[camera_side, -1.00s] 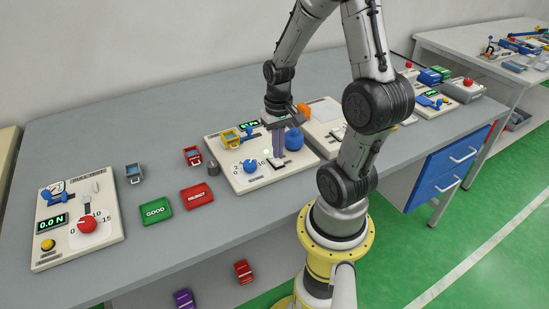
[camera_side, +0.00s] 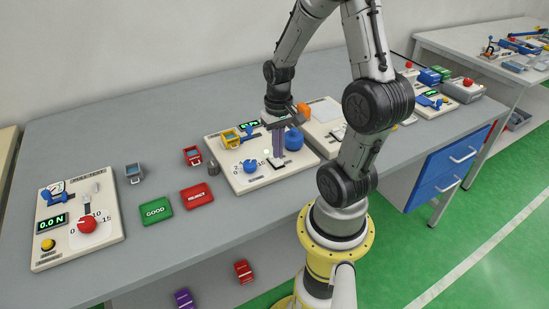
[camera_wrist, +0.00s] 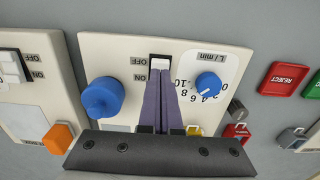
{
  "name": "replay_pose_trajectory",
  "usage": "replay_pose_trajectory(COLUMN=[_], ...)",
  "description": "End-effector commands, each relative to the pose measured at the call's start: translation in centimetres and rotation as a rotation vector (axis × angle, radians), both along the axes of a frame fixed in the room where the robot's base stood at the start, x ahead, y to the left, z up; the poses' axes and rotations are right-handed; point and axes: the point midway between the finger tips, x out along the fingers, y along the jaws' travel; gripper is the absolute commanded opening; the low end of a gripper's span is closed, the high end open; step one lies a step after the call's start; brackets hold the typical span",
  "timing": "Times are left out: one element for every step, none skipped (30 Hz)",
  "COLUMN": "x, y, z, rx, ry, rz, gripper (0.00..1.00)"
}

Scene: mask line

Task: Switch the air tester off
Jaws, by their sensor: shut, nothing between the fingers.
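The air tester is the cream panel (camera_side: 243,184) in the middle of the bench, with an "L/min" dial (camera_wrist: 208,84) and a large blue knob (camera_wrist: 102,97). Its small white rocker switch (camera_wrist: 160,63) sits near the panel's edge, beside OFF and ON labels that look upside down in the wrist view. My gripper (camera_wrist: 161,72) is shut and empty, pointing down at the switch. Its purple fingertips cover part of the switch, on the side of the ON label. I cannot tell whether they touch it. In the side view, the fingers (camera_side: 279,156) stand over the panel's front part.
A neighbouring panel with its own OFF/ON switch (camera_wrist: 12,66) and an orange block (camera_wrist: 58,138) lies close by. Green GOOD (camera_side: 156,210) and red REJECT (camera_side: 197,195) trays lie left of the tester. A force panel (camera_side: 108,240) stands at the far left.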

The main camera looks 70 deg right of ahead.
Motion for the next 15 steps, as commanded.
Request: replay_pose_trajectory(x=[-0.01,-0.01,-0.01,0.0,0.0,0.01,0.01,0.01,0.01,0.01,0.01,0.01,0.01,0.01,0.01], y=[0.01,0.01,0.01,0.0,0.0,-0.01,-0.01,-0.01,-0.01,-0.01,-0.01,-0.01,-0.01,-0.01,-0.01], z=[-0.04,-0.07,-0.12,-0.16,-0.21,-0.26,-0.3,-0.34,-0.4,-0.44,-0.48,-0.53,-0.57,-0.62,-0.67], rx=[0.0,0.0,0.0,0.0,0.0,0.0,0.0,0.0,0.0,0.0,0.0,0.0,0.0,0.0,0.0], ry=[0.0,0.0,0.0,0.0,0.0,0.0,0.0,0.0,0.0,0.0,0.0,0.0,0.0,0.0,0.0], rz=[0.0,0.0,0.0,0.0,0.0,0.0,0.0,0.0,0.0,0.0,0.0,0.0,0.0,0.0,0.0], gripper=[0.0,0.0,0.0,0.0,0.0,0.0,0.0,0.0,0.0,0.0,0.0,0.0,0.0,0.0,0.0])
